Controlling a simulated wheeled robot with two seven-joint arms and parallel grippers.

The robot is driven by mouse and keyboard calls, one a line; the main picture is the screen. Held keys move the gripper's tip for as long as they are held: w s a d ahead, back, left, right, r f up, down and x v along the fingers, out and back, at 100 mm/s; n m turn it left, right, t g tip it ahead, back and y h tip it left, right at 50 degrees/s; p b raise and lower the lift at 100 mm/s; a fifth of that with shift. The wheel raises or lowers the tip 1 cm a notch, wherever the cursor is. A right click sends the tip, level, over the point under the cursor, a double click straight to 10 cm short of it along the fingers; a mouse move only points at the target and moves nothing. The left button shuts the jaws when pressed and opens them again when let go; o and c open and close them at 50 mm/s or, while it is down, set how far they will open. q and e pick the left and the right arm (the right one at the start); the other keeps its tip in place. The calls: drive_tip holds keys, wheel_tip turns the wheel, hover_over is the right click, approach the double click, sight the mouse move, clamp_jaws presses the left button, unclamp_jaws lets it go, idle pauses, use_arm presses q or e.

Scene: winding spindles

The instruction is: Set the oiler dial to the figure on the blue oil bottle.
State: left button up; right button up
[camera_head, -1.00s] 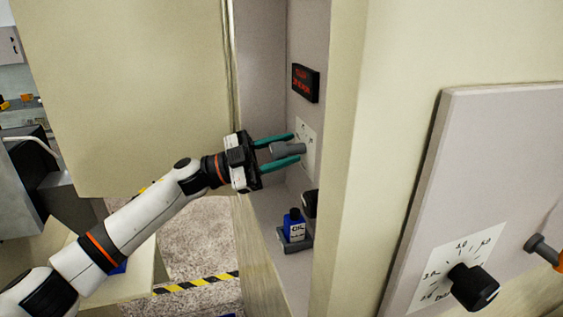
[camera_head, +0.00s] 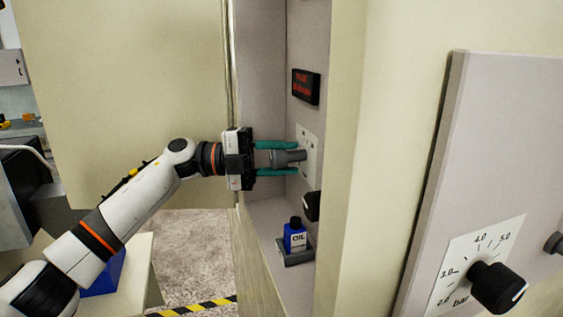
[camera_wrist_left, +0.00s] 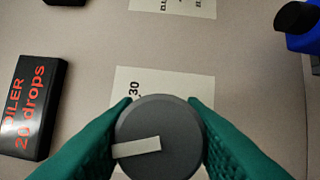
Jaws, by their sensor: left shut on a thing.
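The oiler dial (camera_head: 288,157) is a grey round knob on a white scale plate (camera_head: 308,150) inside the cabinet recess. In the left wrist view the dial (camera_wrist_left: 158,140) fills the lower middle, with a white pointer bar; "30" shows on the plate (camera_wrist_left: 128,80) and the rest is largely hidden. My left gripper (camera_head: 284,158) is shut on the dial, one green finger on each side. The blue oil bottle (camera_head: 294,238) stands upright below in a grey holder; its label reads "OIL", but its figure is not legible. My right gripper is not in view.
A black display (camera_head: 306,86) above the dial reads "OILER 20 drops" in the left wrist view (camera_wrist_left: 35,105). A black knob (camera_head: 312,205) sits below the dial. A panel with a bar dial (camera_head: 497,288) is at right. The open cabinet door (camera_head: 130,90) stands behind my arm.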

use_arm(q)
drive_tip(key=shift+m, duration=0.3)
drive_tip(key=o, duration=1)
drive_tip(key=shift+c, duration=0.2)
drive_tip(key=shift+a, duration=0.1)
drive_tip(key=a+b, duration=0.3)
drive_tip(key=a, duration=0.8)
drive_tip(key=shift+w+a+f, duration=0.2)
drive_tip(key=shift+w+a, duration=0.2)
drive_tip(key=shift+w, duration=0.05)
